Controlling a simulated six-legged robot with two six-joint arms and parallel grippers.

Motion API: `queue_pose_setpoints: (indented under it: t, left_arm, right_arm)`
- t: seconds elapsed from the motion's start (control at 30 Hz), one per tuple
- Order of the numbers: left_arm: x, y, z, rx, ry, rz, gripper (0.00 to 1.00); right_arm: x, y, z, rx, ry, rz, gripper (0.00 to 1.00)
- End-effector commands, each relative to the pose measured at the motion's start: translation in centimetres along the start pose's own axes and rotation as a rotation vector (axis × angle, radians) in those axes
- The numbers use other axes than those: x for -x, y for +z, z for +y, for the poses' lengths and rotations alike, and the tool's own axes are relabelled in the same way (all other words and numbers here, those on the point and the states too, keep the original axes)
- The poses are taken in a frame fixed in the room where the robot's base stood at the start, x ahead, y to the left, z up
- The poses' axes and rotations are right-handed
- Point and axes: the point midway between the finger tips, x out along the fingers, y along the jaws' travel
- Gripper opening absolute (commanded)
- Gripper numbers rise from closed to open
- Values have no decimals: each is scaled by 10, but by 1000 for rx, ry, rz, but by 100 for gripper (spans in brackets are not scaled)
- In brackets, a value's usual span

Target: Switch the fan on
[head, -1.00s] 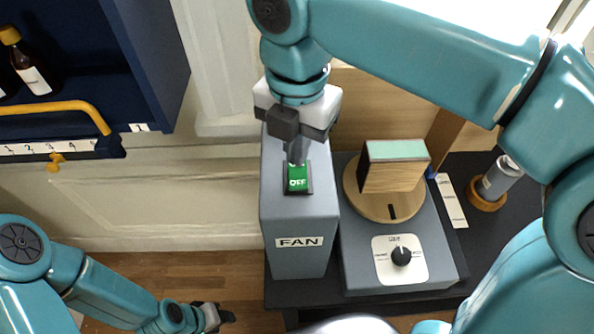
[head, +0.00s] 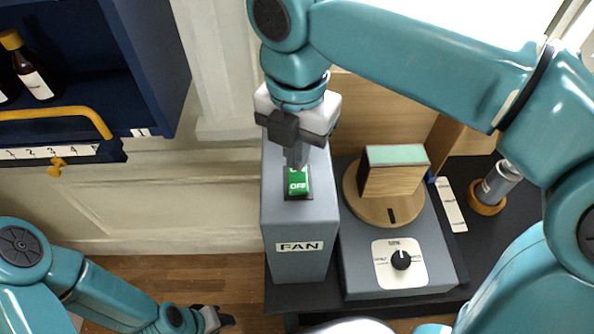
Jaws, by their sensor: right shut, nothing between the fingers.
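The fan box (head: 299,225) is a tall grey housing with a FAN label (head: 300,246) on its front. A green rocker switch (head: 298,185) marked OFF sits on its top; its far part is hidden behind my fingers. My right gripper (head: 297,162) is shut and empty, pointing down over the far end of the switch. Its tips look to be at or touching the switch; I cannot tell if they press. My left gripper (head: 222,319) is low at the bottom left, far from the fan; its jaws are too small to judge.
A grey unit with a dial (head: 401,260) and a round wooden turntable (head: 388,208) bearing a wooden block (head: 394,172) stands right of the fan box. A metal cylinder (head: 498,182) stands further right. A blue cabinet (head: 150,70) with a bottle (head: 30,70) is at upper left.

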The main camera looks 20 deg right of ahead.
Motion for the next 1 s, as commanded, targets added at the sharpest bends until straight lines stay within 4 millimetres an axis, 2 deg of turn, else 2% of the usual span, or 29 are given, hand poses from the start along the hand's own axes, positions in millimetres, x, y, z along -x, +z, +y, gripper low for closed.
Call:
queue_pose_setpoints:
  t: [0.03, 0.6, 1.0]
  left_arm:
    - [10, 0, 4, 0, 0, 0, 43]
    - [56, 1, 20, 0, 0, 0, 43]
    - [57, 1, 21, 0, 0, 0, 43]
  right_arm:
    - [10, 0, 0, 0, 0, 0, 0]
    - [58, 0, 0, 0, 1, 0, 0]
    - [59, 0, 0, 0, 1, 0, 0]
